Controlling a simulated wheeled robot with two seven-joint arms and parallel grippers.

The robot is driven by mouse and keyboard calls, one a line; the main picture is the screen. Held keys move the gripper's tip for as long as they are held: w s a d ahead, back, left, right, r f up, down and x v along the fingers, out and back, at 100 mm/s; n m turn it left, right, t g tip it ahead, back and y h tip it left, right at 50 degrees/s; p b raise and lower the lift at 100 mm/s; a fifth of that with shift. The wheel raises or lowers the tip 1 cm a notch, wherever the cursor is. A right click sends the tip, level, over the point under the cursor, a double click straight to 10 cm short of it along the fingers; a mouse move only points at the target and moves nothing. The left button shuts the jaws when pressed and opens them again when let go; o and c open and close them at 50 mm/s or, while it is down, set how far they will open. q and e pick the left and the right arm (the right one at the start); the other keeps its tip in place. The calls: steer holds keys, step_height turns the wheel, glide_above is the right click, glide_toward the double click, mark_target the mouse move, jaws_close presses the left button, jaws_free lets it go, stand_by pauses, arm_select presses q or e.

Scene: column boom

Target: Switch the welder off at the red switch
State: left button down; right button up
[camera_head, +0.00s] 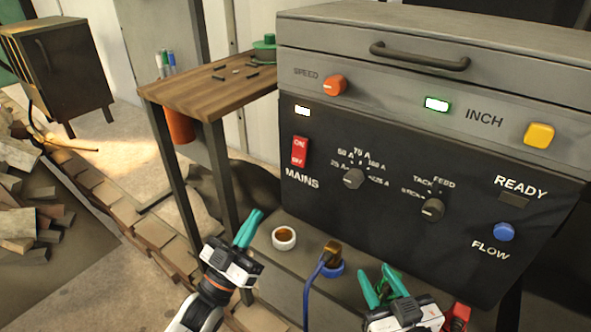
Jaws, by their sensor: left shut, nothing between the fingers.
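The red switch (300,152) is a rocker marked ON at the top and OFF at the bottom, above the word MAINS on the welder's dark front panel (390,225). Which way it is tipped is too small to tell. A white lamp (302,111) above it is lit. My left gripper (256,216) is shut and empty, with teal fingers pointing up, below and left of the switch and apart from it in the picture. My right gripper (380,280) is low in front of the panel, its teal fingers spread apart with nothing seen between them.
A wooden table (205,92) stands left. A ledge below holds a white socket (284,238) and a blue cable plug (331,262).

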mark_target(298, 156)
arm_select(q)
steer(key=shift+s, duration=0.1)
